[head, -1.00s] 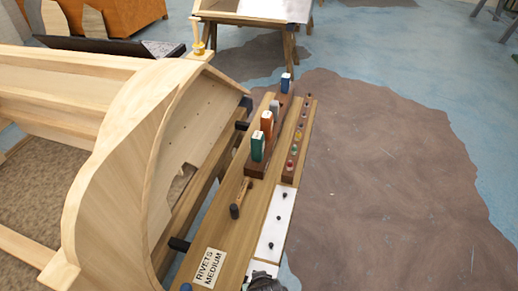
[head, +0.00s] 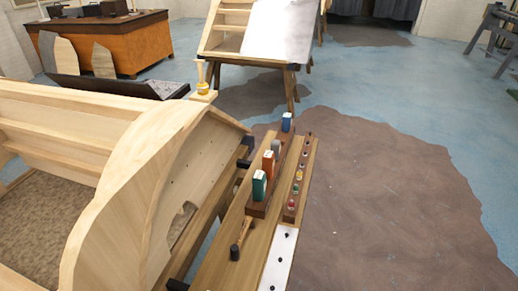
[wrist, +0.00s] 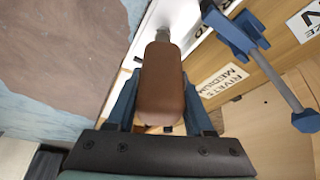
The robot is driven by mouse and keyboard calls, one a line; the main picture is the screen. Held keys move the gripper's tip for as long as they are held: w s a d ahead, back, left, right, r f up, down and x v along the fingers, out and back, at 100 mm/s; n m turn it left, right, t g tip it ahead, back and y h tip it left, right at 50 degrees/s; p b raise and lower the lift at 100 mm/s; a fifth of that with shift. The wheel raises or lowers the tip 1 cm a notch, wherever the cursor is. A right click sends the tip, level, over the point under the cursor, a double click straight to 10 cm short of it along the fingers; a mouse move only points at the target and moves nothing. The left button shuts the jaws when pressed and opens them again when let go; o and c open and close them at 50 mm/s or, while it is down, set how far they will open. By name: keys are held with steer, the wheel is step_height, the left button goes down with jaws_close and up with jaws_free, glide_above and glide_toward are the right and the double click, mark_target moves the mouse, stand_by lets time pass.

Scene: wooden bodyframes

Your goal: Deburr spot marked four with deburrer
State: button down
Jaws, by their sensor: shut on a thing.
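My gripper (wrist: 161,95) shows in the wrist view, its blue fingers shut on both sides of a brown handle. The handle belongs to the deburrer (wrist: 162,80), with a short grey metal part at its far end. The tool's tip cannot be made out. My gripper is not in the head view. The wooden bodyframe (head: 150,180) stands at the left of the head view, with small dark holes in its inner panel (head: 205,165). No mark reading four is legible.
A wooden bench (head: 225,255) beside the frame carries green (head: 259,186), orange (head: 268,163) and blue (head: 286,122) boxes, a hammer (head: 238,243) and a white strip (head: 280,255). Floor at the right is open.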

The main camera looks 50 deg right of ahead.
steer(key=m, duration=0.1)
steer(key=m+g, duration=0.1)
steer(key=m+h, duration=0.1)
steer(key=shift+s+d+f+m, duration=0.1)
steer(key=shift+s+f+m, duration=0.1)
steer(key=shift+s+m, duration=0.15)
steer(key=m+g, duration=0.2)
steer(key=m, duration=0.3)
steer(key=shift+w, duration=0.15)
steer(key=shift+w+r, duration=0.1)
steer(key=shift+w, duration=0.1)
steer(key=shift+w+r, duration=0.1)
steer(key=shift+r, duration=0.15)
steer(key=shift+r, duration=0.2)
steer(key=shift+r+h+p, duration=0.3)
steer(key=shift+r+p, duration=1.05)
steer(key=shift+p, duration=0.25)
steer(key=shift+r, duration=0.1)
